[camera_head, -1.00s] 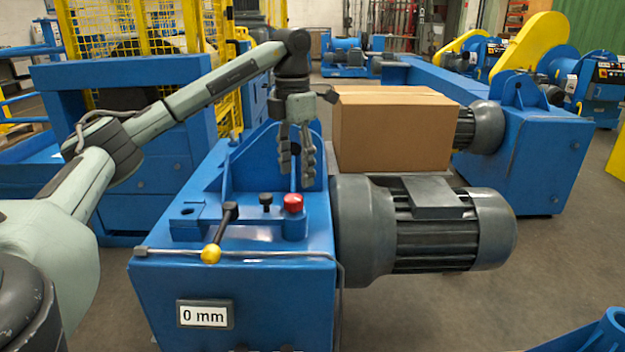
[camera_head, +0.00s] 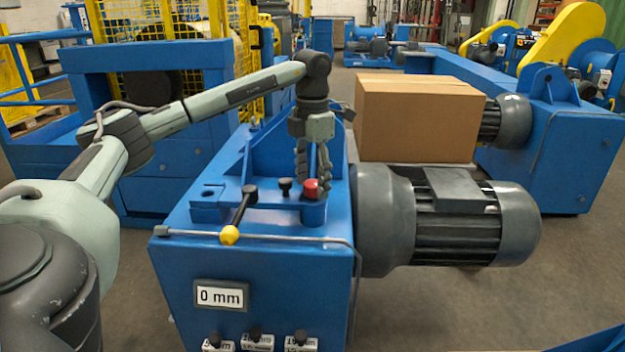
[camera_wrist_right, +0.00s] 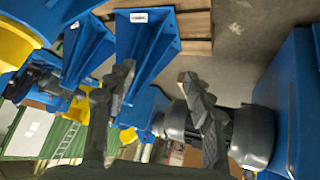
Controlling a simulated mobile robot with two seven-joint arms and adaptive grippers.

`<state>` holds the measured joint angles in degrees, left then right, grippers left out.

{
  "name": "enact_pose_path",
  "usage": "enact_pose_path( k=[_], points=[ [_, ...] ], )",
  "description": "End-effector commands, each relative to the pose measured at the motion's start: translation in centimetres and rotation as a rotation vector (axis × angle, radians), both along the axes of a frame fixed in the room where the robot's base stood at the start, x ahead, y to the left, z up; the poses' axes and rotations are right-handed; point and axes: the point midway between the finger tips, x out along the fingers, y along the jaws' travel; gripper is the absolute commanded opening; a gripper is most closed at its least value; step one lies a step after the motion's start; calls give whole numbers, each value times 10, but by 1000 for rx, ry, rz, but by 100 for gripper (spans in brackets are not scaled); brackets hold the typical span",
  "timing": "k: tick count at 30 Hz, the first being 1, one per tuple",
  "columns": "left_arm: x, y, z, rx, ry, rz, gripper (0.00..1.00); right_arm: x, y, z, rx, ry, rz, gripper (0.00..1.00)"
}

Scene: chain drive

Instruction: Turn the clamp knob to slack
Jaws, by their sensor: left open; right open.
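A red knob (camera_head: 311,188) stands on a raised blue block on top of the blue machine (camera_head: 200,262). A small black knob (camera_head: 285,187) is to its left. I cannot tell for certain which is the clamp knob. My left gripper (camera_head: 313,172) points down, open, with its fingertips just above or behind the red knob; contact is unclear. My right gripper (camera_wrist_right: 157,72) is open and empty in the right wrist view, away from the knobs.
A grey motor (camera_head: 440,222) sticks out to the right of the machine. A cardboard box (camera_head: 418,120) stands behind it. A sign (camera_head: 221,295) reading 0 mm is on the front face, with small labelled black items (camera_head: 257,338) below. Open floor lies at right.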

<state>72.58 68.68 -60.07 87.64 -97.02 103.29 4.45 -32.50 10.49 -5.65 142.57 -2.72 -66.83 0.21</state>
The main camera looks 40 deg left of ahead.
Motion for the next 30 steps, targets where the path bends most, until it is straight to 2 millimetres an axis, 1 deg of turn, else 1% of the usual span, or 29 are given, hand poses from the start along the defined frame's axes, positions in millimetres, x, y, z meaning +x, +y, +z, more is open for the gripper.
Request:
enact_pose_path(
  k=[1, 2, 12, 17, 20, 23, 26, 30],
  points=[
    [0, 0, 0, 0, 0, 0, 54, 0, 0, 0, 0, 0, 0, 53],
    [0, 0, 0, 0, 0, 0, 50, 0, 0, 0, 0, 0, 0, 53],
    [0, 0, 0, 0, 0, 0, 8, 0, 0, 0, -1, 2, -1, 53],
    [0, 0, 1, 0, 0, 7, 7, -1, -1, 0, -2, 7, -2, 53],
    [0, 0, 1, -1, 0, 28, 7, -9, -9, -4, -19, 54, -17, 53],
    [0, 0, 2, -1, 0, 66, 7, -24, -22, -12, -46, 132, -44, 53],
    [0, -1, 2, -2, 0, 120, 7, -46, -39, -20, -79, 238, -81, 53],
    [0, -1, 3, -1, 1, 215, 7, -85, -66, -27, -129, 413, -147, 53]
  ],
)
